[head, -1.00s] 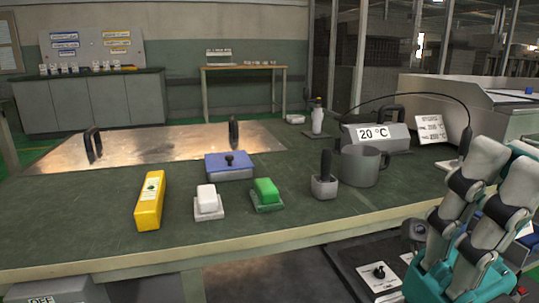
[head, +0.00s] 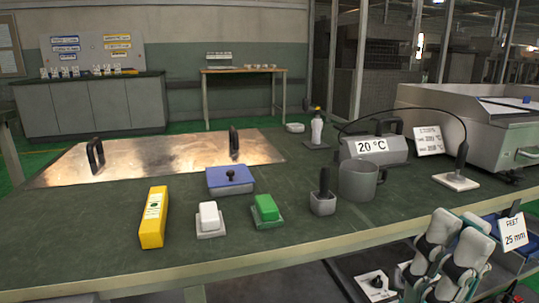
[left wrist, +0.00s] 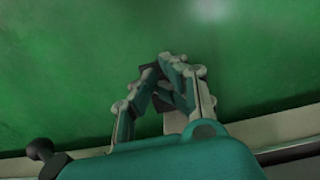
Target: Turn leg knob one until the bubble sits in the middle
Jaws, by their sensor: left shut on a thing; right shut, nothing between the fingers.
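A yellow spirit level (head: 153,217) lies on the green bench, with a green vial window on its top; the bubble is too small to place. A black knob on a white plate (head: 376,285) shows below the bench's front edge. My right gripper (head: 455,228) is at the lower right, shut and empty, beside that plate and apart from it. My left gripper (left wrist: 167,75) shows in the left wrist view, shut on a small dark piece, probably a leg knob, mostly hidden by its fingers. Another dark knob (left wrist: 40,151) is at that view's lower left.
The bench (head: 90,215) holds a blue-lidded box (head: 230,180), white (head: 208,216) and green (head: 266,209) switches, a grey mug (head: 357,180), and a 20 °C display (head: 372,146). A 25 mm card (head: 514,233) stands by a blue bin at right.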

